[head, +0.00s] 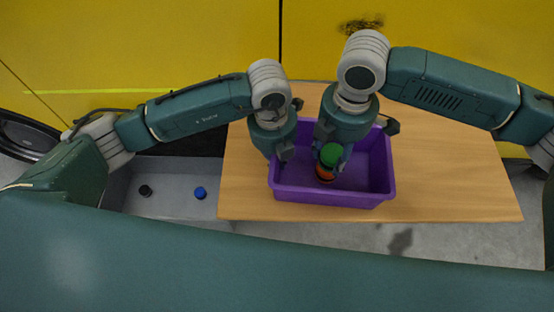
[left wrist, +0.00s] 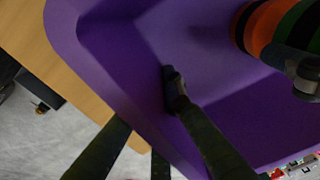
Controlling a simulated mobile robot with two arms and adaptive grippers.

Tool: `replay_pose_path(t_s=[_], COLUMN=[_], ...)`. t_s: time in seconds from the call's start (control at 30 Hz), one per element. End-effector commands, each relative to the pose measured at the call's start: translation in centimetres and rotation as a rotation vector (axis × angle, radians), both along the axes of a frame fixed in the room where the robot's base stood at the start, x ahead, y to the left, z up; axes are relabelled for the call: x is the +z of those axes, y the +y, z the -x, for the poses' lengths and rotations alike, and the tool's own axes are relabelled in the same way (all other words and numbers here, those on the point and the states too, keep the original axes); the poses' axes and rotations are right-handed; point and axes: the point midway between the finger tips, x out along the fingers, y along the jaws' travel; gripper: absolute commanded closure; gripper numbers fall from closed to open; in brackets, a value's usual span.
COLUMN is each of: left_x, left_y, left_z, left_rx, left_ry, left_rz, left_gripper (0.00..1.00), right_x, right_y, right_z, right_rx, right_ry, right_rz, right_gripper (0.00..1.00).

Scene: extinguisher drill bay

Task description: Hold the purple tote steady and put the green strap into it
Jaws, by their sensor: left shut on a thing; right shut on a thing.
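The purple tote (head: 330,195) stands on the wooden table. My left gripper (head: 284,154) is shut on the tote's left wall; in the left wrist view (left wrist: 148,108) one finger is inside the wall and one outside. My right gripper (head: 333,150) is shut on the green strap (head: 331,154), a rolled piece, over the tote's interior. An orange and dark round piece (head: 325,172) shows just below the green; it also shows in the left wrist view (left wrist: 262,25). I cannot tell whether the green strap touches it or the tote's floor.
A grey bin (head: 165,167) left of the table holds a black round piece (head: 145,190) and a blue one (head: 200,193). The wooden table (head: 440,180) is clear to the right of the tote. A yellow wall (head: 180,40) stands behind.

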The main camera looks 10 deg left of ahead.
Motion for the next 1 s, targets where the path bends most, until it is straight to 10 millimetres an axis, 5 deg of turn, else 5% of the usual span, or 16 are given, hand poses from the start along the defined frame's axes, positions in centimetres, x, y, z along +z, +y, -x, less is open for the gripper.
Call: replay_pose_path(t_s=[0.13,0.17,0.27,0.67,1.0], left_x=[0.1,0.1,0.1,0.1,0.1], left_y=[0.0,0.0,0.0,0.0,0.0], left_z=[0.0,0.0,0.0,0.0,0.0], left_rx=[0.000,0.000,0.000,0.000,0.000], left_ry=[-0.001,-0.001,-0.001,-0.001,-0.001], left_rz=[0.000,0.000,0.000,0.000,0.000], left_gripper=[1.00,1.00,1.00,1.00,1.00], right_x=[0.1,0.1,0.1,0.9,7.6], right_y=[0.0,0.0,0.0,0.0,0.0], right_z=[0.0,0.0,0.0,-0.1,-0.2], right_rx=[0.000,0.000,0.001,0.000,0.000], right_ry=[-0.001,-0.001,-0.001,-0.002,-0.004], right_rz=[0.000,0.000,0.000,0.000,-0.001], right_gripper=[0.89,0.52,0.34,0.34,0.34])
